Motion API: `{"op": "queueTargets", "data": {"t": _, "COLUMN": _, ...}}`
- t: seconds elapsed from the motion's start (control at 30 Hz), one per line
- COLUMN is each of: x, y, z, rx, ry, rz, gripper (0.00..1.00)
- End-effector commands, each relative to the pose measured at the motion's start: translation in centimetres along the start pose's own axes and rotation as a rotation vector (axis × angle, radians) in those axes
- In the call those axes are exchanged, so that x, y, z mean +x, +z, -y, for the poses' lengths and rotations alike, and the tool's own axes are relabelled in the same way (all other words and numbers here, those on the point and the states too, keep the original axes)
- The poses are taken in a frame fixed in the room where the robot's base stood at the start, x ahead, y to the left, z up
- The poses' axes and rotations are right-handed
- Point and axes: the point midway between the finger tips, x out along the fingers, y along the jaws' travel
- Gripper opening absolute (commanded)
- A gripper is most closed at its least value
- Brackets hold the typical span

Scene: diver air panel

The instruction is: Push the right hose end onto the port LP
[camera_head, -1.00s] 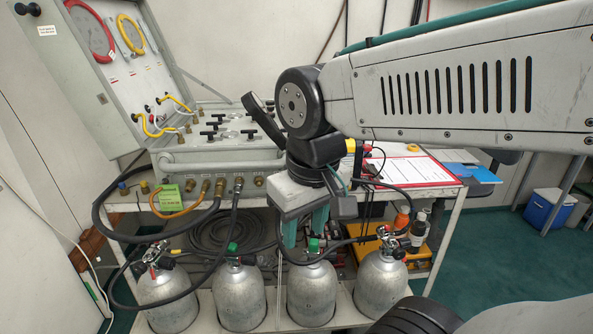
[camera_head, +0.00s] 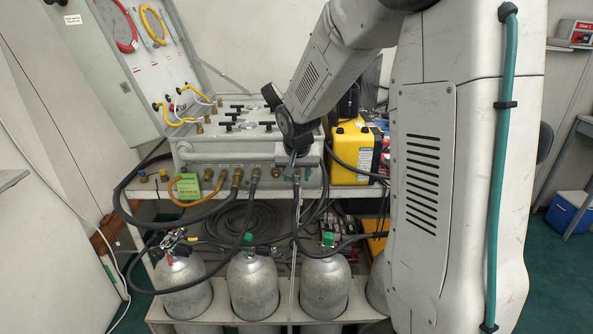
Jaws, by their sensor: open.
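My gripper (camera_head: 297,160) is at the right end of the grey air panel's front (camera_head: 225,157), just right of the row of brass ports (camera_head: 276,173). It is open; its fingers are mostly hidden by its own body and arm. A dark hose with a metallic-looking end (camera_head: 297,182) hangs just below the gripper; I cannot tell whether the fingers touch it. Black hoses run from two ports (camera_head: 237,177) to the left and downward, and an orange hose (camera_head: 174,188) curves out at the left. Port labels are too small to read, so I cannot pick out LP.
Several grey cylinders (camera_head: 252,285) stand on the lower shelf, with hoses over their tops. A yellow case (camera_head: 352,150) stands right of the panel. The open lid (camera_head: 105,75) leans at the left. A green tag (camera_head: 187,187) is by the ports. My arm covers the right side.

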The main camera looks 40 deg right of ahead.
Motion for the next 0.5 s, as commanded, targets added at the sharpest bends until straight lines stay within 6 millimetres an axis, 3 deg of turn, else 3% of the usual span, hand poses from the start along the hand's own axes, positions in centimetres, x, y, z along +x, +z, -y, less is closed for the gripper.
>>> {"op": "queueTargets", "data": {"t": 0.23, "x": 4.0, "y": 0.1, "z": 0.0, "rx": -0.001, "ry": 0.0, "rz": 0.003, "gripper": 0.42}}
{"op": "queueTargets", "data": {"t": 0.5, "x": 5.8, "y": 0.1, "z": 0.0, "rx": -0.001, "ry": 0.0, "rz": 0.001, "gripper": 0.42}}
